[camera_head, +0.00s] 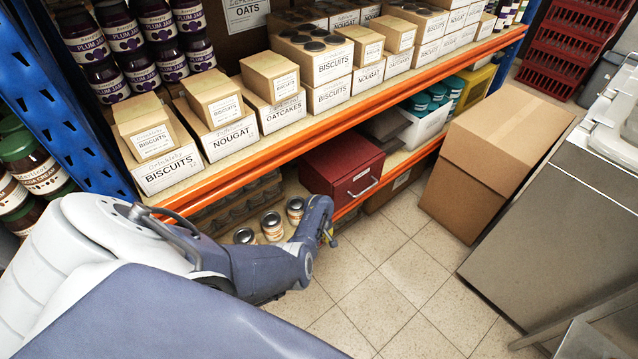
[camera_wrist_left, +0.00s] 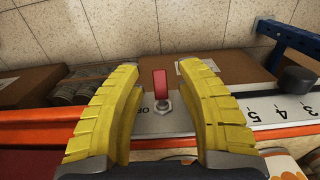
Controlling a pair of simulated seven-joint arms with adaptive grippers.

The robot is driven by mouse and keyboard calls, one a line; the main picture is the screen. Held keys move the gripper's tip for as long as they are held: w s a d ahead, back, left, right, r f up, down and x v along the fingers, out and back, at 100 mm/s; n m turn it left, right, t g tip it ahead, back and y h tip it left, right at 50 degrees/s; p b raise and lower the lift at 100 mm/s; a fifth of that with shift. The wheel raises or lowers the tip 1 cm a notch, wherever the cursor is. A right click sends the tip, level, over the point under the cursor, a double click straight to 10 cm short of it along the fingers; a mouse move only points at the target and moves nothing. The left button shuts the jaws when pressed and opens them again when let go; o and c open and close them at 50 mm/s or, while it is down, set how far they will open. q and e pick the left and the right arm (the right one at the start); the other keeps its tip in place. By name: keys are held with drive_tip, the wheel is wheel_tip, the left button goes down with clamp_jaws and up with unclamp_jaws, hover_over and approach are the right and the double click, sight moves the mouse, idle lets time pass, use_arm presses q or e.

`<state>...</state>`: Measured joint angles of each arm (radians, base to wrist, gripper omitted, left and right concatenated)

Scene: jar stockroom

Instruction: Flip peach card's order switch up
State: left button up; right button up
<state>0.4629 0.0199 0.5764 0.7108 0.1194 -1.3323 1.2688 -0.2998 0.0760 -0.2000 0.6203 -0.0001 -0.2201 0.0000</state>
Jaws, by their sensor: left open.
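A switch with a short flat red lever (camera_wrist_left: 160,84) and a metal nut at its base shows in the left wrist view, on a grey strip (camera_wrist_left: 150,123). My left gripper (camera_wrist_left: 160,95) is open, with its yellow fingers on either side of the lever. A gap shows between the lever and each finger. In the head view my left gripper (camera_head: 328,233) is small, low by the shelf's front, and the switch cannot be made out there. I cannot make out a peach card in either view. My right gripper is not in view.
A scale strip (camera_wrist_left: 279,110) with numbers and a dark round knob (camera_wrist_left: 294,80) lie right of the switch. Orange-labelled jars (camera_head: 271,226) stand near my left wrist. A red drawer box (camera_head: 341,168) sits behind, under the orange shelf beam (camera_head: 340,112). Tiled floor (camera_head: 405,270) is clear.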

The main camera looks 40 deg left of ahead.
use_arm(q)
clamp_jaws()
idle(0.5)
drive_tip(key=shift+a+r+h, duration=0.15)
drive_tip(key=shift+h, duration=0.55)
drive_tip(key=shift+r, duration=0.1)
unclamp_jaws()
wheel_tip(320, 180, up, 12)
drive_tip(key=a, duration=0.1)
drive_tip(key=shift+w, duration=0.2)
idle(0.3)
